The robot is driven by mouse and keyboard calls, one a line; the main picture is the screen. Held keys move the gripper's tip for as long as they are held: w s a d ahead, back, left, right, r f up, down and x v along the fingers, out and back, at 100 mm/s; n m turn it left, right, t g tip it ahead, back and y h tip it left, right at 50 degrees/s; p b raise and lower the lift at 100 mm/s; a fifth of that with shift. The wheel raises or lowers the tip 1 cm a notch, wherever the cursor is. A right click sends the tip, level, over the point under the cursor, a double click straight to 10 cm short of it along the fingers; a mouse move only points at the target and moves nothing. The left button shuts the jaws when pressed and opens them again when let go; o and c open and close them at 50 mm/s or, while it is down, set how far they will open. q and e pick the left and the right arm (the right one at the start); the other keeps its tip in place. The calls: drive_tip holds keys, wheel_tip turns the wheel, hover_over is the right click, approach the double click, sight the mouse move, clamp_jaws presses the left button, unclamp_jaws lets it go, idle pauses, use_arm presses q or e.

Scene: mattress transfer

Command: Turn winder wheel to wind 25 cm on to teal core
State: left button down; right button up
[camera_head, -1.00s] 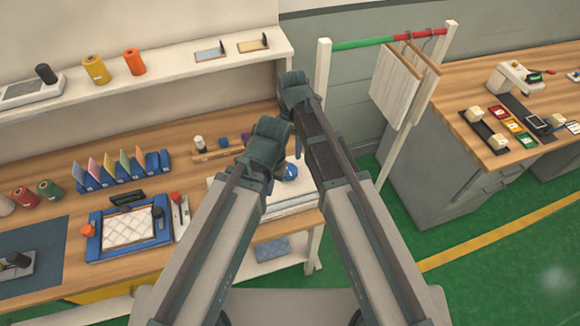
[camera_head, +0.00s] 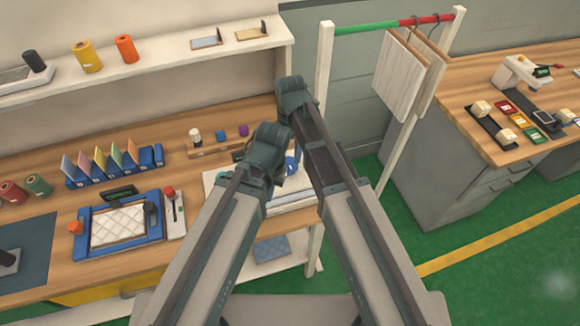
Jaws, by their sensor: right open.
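My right gripper (camera_head: 292,92) is at the far end of my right arm, over the right end of the left bench. It is open, and I see nothing in it. My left gripper (camera_head: 263,148) sits lower and to the left, over the same bench end; its jaws are hidden. Behind and below it is a white-based device (camera_head: 294,200) with a round blue part (camera_head: 291,165), mostly covered by my arms. I cannot tell if this is the winder wheel. A dark green spool (camera_head: 38,185) stands at the far left; I cannot make out a clearly teal core.
The left bench (camera_head: 60,230) holds a blue tray (camera_head: 165,228) with a quilted white pad and a row of colored cards (camera_head: 110,165). A shelf (camera_head: 180,55) runs above. A hanging rail (camera_head: 380,25) stands right of my arms. Another bench (camera_head: 455,95) is at right; green floor lies between.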

sight(290, 163)
wheel_tip(290, 163, down, 7)
drive_tip(key=b, duration=0.6)
drive_tip(key=shift+f, duration=0.1)
drive_tip(key=c, duration=1.4)
drive_tip(key=shift+o, duration=0.2)
